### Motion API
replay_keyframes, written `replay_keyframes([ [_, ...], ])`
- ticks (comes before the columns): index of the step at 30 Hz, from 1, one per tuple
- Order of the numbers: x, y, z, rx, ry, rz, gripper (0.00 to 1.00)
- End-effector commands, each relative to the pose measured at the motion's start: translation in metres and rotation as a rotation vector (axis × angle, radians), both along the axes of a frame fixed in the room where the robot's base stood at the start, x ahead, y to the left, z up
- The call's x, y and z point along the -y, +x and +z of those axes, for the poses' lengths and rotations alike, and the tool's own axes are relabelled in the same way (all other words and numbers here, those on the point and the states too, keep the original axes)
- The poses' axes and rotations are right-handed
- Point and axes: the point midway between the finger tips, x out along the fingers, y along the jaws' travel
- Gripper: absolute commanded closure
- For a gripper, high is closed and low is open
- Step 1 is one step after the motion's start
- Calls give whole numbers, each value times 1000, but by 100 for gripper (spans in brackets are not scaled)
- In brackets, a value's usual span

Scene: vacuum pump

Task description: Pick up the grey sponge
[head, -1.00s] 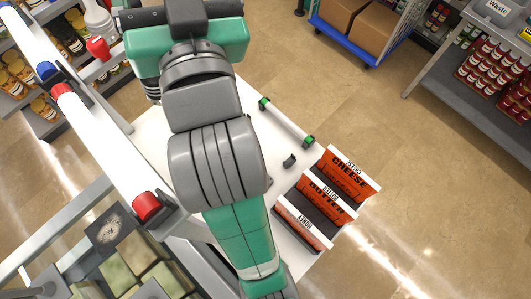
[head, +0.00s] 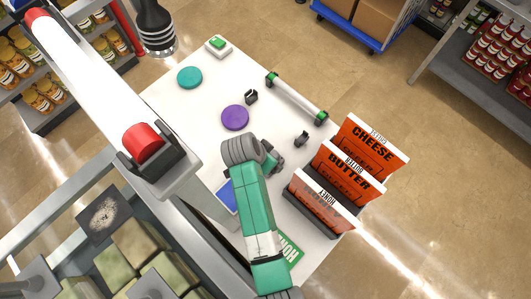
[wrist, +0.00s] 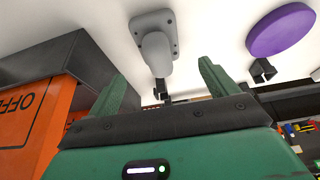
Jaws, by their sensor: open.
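I cannot clearly make out a grey sponge in either view. In the head view, a dark square with a pale speckled patch (head: 105,215) lies at the lower left, next to several greenish and beige blocks (head: 137,238); I cannot tell whether it is the sponge. My gripper (wrist: 160,75) shows in the wrist view with its two green fingers apart and nothing between them. A grey fitting (wrist: 155,45) on the white surface shows behind the fingers. In the head view, my arm mostly hides the gripper.
The white tabletop (head: 175,100) bears a teal disc (head: 190,78), a purple disc (head: 235,117), small black clips (head: 252,97) and a tube with green ends (head: 297,97). Orange-and-white boxes (head: 350,175) stand at the right.

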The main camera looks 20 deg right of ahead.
Motion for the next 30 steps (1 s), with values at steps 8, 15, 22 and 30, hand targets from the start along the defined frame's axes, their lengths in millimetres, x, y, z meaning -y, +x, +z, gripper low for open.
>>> replay_keyframes([
  [8,8,4,-22,3,0,2,15],
  [15,19,7,-62,1,1,3,15],
  [22,23,9,-70,3,0,3,15],
  [30,23,9,-70,3,0,4,50],
])
